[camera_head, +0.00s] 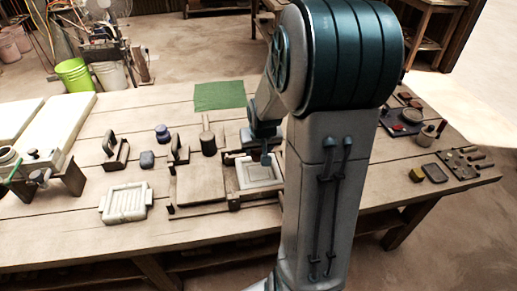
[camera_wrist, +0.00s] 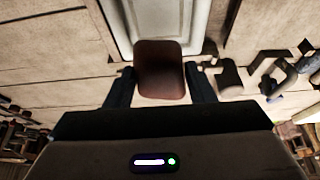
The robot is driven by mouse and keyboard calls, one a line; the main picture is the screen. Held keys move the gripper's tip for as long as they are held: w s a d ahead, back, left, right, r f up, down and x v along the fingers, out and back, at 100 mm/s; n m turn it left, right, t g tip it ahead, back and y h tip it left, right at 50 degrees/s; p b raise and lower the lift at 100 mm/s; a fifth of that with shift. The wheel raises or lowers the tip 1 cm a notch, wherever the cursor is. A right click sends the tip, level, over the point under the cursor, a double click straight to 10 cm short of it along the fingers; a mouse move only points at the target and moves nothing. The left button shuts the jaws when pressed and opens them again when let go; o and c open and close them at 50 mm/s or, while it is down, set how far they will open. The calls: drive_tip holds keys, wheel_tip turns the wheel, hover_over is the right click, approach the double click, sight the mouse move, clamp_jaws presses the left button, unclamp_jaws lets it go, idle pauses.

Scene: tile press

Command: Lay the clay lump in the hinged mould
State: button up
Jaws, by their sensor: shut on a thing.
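My gripper (camera_wrist: 160,88) is shut on a reddish-brown clay lump (camera_wrist: 160,70), which sits between its two dark fingers in the wrist view. A pale, white-framed mould (camera_wrist: 119,28) lies below and beyond the lump, and the lump overlaps its near end in that view. In the head view my gripper (camera_head: 265,158) points down over the white-framed mould (camera_head: 262,174), near its back edge. The lump is not clear in the head view. My arm hides the mould's right side, and I cannot tell whether the lump touches it.
A wooden board (camera_head: 200,186) lies left of the mould, with an upright dark cylinder (camera_head: 208,143) behind it. A green mat (camera_head: 219,95) lies at the back. Small tools and blocks (camera_head: 434,172) are at the right end.

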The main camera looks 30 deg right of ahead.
wheel_tip(320, 180, down, 7)
drive_tip(key=b, duration=0.5)
drive_tip(key=shift+r, duration=0.15)
drive_tip(key=o, duration=1.2)
drive_tip(key=shift+r, duration=0.1)
